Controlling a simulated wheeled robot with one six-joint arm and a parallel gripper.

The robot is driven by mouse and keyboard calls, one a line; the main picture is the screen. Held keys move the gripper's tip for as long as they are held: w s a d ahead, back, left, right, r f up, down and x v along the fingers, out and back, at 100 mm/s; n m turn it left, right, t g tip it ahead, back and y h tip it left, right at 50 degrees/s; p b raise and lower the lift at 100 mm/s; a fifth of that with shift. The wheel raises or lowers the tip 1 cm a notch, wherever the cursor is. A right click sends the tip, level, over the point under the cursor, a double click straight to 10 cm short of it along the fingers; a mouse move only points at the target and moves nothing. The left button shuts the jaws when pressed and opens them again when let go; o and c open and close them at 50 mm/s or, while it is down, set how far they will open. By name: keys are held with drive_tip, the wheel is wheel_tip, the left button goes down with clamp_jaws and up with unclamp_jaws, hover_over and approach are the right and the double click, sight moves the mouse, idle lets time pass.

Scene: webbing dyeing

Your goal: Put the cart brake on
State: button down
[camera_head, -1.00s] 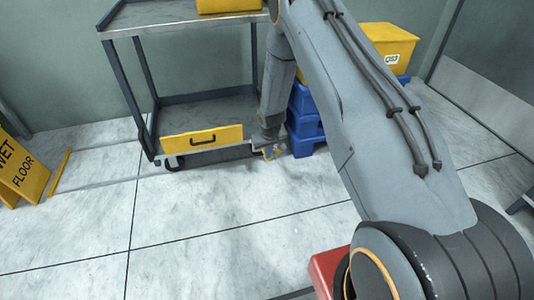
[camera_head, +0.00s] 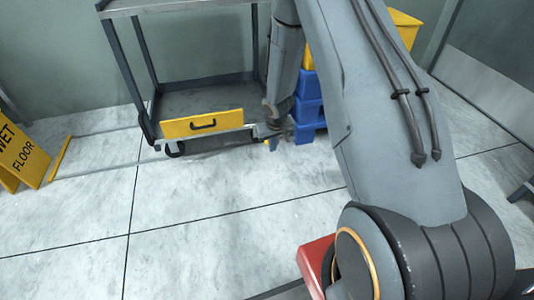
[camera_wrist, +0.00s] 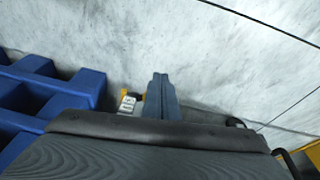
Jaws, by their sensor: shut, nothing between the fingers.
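The cart (camera_head: 180,6) is a grey metal frame with a lower shelf and a yellow front panel (camera_head: 202,124) with a black handle. A small yellow part, apparently the brake pedal (camera_head: 272,144), shows low at its right front corner, partly hidden by my gripper. In the wrist view a yellow piece with a pale ribbed top (camera_wrist: 127,102) lies just left of my fingers. My gripper (camera_wrist: 160,80) is shut and empty, pointing down close beside that piece. I cannot tell whether they touch. In the head view my gripper (camera_head: 267,131) is at the cart's lower right corner.
A yellow wet floor sign (camera_head: 20,155) stands at left. A red object (camera_head: 315,262) is near my base. The floor in front is clear.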

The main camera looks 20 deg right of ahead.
drive_tip(key=shift+s+a+r+b, duration=0.1)
drive_tip(key=shift+s+r+b, duration=0.25)
drive_tip(key=shift+s+b, duration=0.25)
drive_tip(key=shift+s+a+r+b, duration=0.1)
drive_tip(key=shift+s+r+b, duration=0.2)
drive_tip(key=shift+s+b, duration=0.25)
drive_tip(key=s+a+r+n, duration=0.1)
drive_tip(key=s+a+r, duration=0.5)
drive_tip(key=a+r, duration=0.45)
drive_tip(key=s+a+r+n, duration=0.2)
drive_tip(key=s+a+r, duration=0.4)
drive_tip(key=a+r, duration=0.45)
drive_tip(key=s+a+r+n+g+y+p, duration=0.1)
drive_tip(key=s+a+r, duration=0.25)
drive_tip(key=s, duration=0.55)
drive_tip(key=s+a+r+n+g+y, duration=0.15)
drive_tip(key=s+r, duration=0.25)
drive_tip(key=s, duration=0.4)
drive_tip(key=s+a+r+n+g+p, duration=0.1)
drive_tip(key=s+a+r, duration=0.3)
drive_tip(key=s, duration=0.5)
drive_tip(key=d+r+m+h+p, duration=0.1)
drive_tip(key=d+r+m+p, duration=0.2)
drive_tip(key=d+r+p, duration=0.7)
drive_tip(key=d+r+m+h+p, duration=0.1)
drive_tip(key=d+r+m+p, duration=0.2)
drive_tip(key=d+r+p, duration=0.8)
wheel_tip(320, 180, up, 8)
drive_tip(key=p, duration=1.6)
drive_tip(key=shift+w, duration=0.3)
